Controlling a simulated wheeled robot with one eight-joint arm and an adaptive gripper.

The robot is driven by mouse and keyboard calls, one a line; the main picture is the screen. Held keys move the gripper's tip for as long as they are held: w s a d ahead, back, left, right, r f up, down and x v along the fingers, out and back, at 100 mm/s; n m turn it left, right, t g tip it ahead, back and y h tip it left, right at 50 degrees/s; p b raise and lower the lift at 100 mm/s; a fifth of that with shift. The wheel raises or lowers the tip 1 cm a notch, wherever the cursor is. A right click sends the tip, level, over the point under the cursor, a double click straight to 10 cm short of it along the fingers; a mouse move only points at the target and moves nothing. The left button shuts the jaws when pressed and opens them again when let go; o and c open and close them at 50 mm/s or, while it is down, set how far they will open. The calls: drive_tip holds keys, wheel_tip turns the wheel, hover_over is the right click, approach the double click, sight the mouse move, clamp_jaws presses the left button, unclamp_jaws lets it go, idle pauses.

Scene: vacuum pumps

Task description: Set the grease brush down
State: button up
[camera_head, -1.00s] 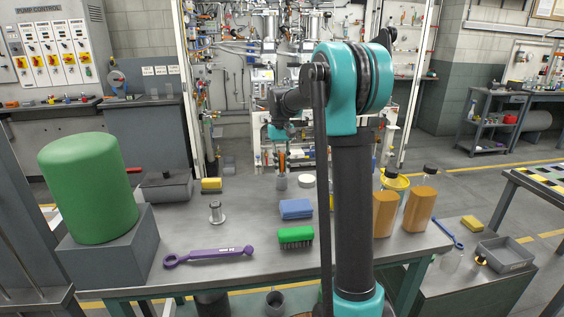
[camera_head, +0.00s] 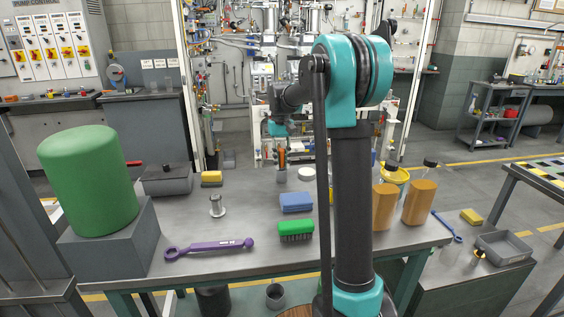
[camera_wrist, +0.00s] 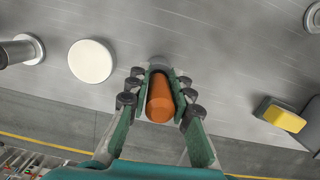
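The grease brush shows its orange handle (camera_head: 281,158) upright below my gripper (camera_head: 280,137) at the back middle of the table (camera_head: 250,210). In the wrist view the orange handle (camera_wrist: 160,102) lies between the two fingers of my gripper (camera_wrist: 160,84), with the pads close against both sides. A grey part (camera_wrist: 159,62) shows beyond the handle, low at the tabletop. I cannot tell whether it is part of the brush or a holder, or whether the brush bears on the table.
A white disc (camera_head: 306,174) stands close to the right of the brush. A yellow-grey block (camera_head: 211,178), metal spool (camera_head: 217,207), blue block (camera_head: 296,202), green scrub brush (camera_head: 296,230) and purple wrench (camera_head: 208,249) lie around. Orange bottles (camera_head: 384,206) stand right. The tabletop left of the brush is clear.

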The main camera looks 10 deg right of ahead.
drive_tip(key=o, duration=0.4)
drive_tip(key=shift+c, duration=0.2)
wheel_tip(320, 180, up, 12)
drive_tip(key=w, duration=0.1)
drive_tip(key=shift+w, duration=0.4)
drive_tip(key=shift+f, duration=0.1)
clamp_jaws()
idle(0.7)
drive_tip(key=shift+s, duration=0.1)
idle(0.3)
